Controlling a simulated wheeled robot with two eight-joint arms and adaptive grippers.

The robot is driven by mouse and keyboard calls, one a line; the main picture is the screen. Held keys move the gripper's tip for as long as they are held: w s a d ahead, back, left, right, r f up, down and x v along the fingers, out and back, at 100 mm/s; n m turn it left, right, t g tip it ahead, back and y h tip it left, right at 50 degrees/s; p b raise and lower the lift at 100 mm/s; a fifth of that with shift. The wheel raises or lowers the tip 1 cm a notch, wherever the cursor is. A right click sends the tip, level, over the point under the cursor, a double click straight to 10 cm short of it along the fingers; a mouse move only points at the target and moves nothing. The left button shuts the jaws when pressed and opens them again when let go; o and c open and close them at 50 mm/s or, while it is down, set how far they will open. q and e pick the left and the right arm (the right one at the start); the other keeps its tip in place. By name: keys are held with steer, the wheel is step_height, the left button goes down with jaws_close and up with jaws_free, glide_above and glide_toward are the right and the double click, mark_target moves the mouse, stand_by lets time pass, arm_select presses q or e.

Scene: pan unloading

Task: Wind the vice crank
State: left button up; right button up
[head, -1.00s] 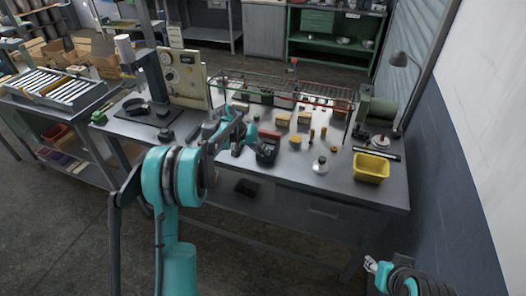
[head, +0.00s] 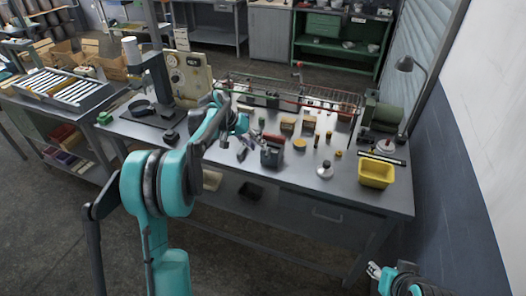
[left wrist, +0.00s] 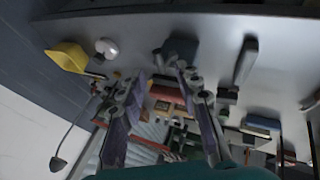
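The grey workbench (head: 340,194) holds a yellow bin (head: 376,173), a white-topped round item (head: 325,169), small blocks, a wire rack (head: 290,91) and a green machine (head: 382,112). A desk lamp (head: 410,66) stands at right. A press stand (head: 158,75) is at left.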

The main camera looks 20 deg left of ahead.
arm_select(q)
steer(key=shift+v, duration=1.8)
